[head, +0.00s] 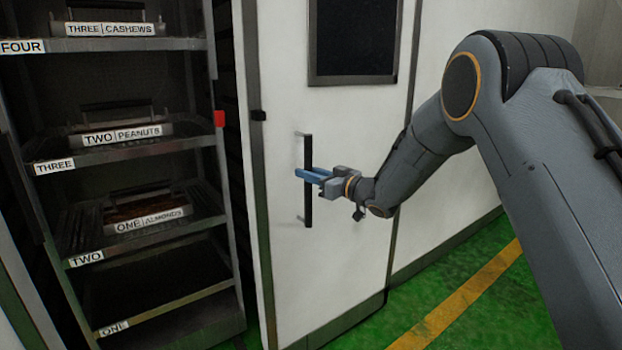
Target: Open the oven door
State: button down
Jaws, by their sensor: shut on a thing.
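The oven door (345,255) is a tall white panel with a dark window near its top. It stands slightly ajar, with a dark gap along its left edge. A vertical black bar handle (308,208) is fixed to the door left of its middle. My gripper (308,174) has blue fingers and is shut on the handle at about its middle height. My arm reaches in from the right. The fingertips partly cover the handle, so the exact contact is hard to see.
A dark rack (140,240) with labelled shelves and trays stands left of the door. The green floor (440,290) with a yellow stripe (465,300) is clear at the lower right.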

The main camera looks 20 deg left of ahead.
jog(key=shift+w+d+r, duration=0.15)
jog(key=shift+w+d, duration=0.15)
jog(key=shift+w, duration=0.25)
jog(key=c, duration=1.6)
grip_release()
jog(key=shift+a, duration=0.1)
jog(key=shift+o, duration=0.2)
jog(key=shift+w+d, duration=0.1)
jog(key=shift+d, duration=0.1)
jog(key=v, duration=0.7)
jog(key=shift+d, duration=0.3)
